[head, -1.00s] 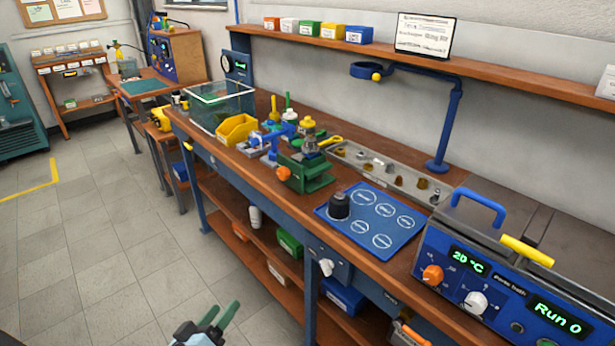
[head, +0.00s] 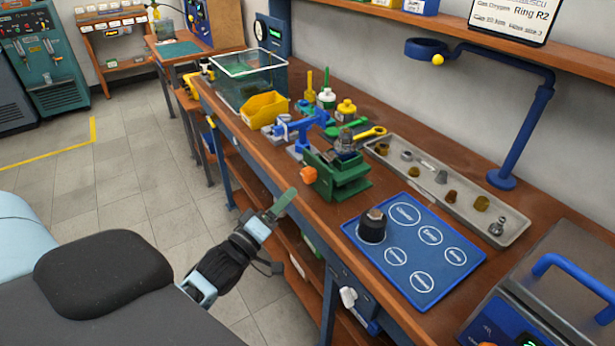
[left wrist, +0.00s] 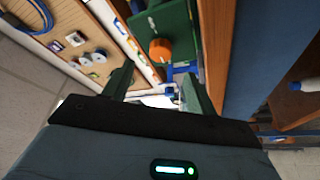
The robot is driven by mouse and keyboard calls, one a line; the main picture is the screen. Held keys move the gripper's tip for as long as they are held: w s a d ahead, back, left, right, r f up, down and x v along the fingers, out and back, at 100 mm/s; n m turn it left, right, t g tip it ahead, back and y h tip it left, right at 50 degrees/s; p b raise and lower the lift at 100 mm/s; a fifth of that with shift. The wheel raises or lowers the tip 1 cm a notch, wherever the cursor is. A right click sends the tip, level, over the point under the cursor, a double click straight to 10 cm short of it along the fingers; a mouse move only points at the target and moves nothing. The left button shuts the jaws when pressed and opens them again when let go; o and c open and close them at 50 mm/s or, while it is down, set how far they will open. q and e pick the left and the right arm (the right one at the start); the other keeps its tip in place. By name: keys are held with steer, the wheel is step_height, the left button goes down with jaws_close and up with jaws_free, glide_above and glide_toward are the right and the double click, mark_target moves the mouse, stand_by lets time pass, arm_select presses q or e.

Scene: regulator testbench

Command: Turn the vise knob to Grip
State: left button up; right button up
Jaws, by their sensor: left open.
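The green vise (head: 337,178) stands at the front edge of the bench with a metal part (head: 345,147) in its top. Its orange knob (head: 308,174) faces out over the edge, and any marking on it is too small to read. My left gripper (head: 281,204) is in front of the bench edge, a little left of and below the knob, apart from it. In the left wrist view the knob (left wrist: 160,50) and vise (left wrist: 172,17) lie beyond the open, empty fingers (left wrist: 157,82). My right gripper is not in view.
A blue mat (head: 420,288) with a black cylinder (head: 373,226) lies right of the vise. A grey tray (head: 515,232) of small parts is behind it. A yellow bin (head: 265,109) and bottles stand to the left. A white knob (head: 348,297) juts from the bench front.

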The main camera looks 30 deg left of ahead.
mark_target(305, 178)
arm_select(q)
steer(key=x, duration=0.6)
steer(key=shift+w+r+p, duration=0.1)
steer(key=shift+w+p, duration=0.2)
steer(key=shift+p, duration=0.05)
steer(key=shift+w, duration=0.6)
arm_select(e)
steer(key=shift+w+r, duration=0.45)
arm_select(q)
steer(key=shift+c, duration=0.4)
steer(key=c, duration=0.9)
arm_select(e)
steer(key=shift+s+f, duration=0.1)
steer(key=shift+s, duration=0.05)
